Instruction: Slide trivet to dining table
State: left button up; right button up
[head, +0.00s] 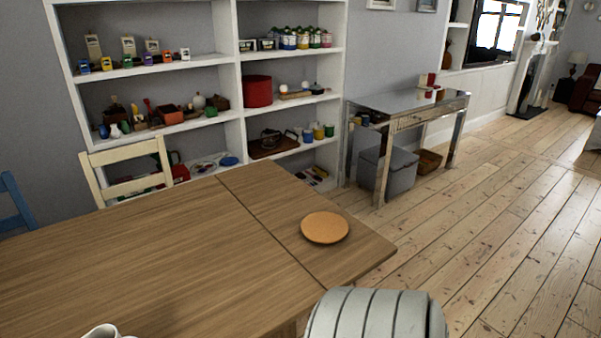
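The trivet (325,228) is a flat, round, orange-brown disc. It lies flat on the end section of the wooden dining table (140,265), to the right of the seam and near the table's right end. Nothing touches the trivet. Neither of my grippers can be made out in the head view. A ribbed white part of my own body shows at the bottom edge, in front of the table's near right corner.
A cream chair (128,172) stands behind the table, and a blue chair (14,200) is at the far left. White shelves (240,100) with many small items line the wall. A mirrored console table (405,108) stands over a grey box (388,172). Floorboards (500,225) at right are clear.

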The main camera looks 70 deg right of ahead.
aim_at(323, 227)
jog(key=z, duration=2.35)
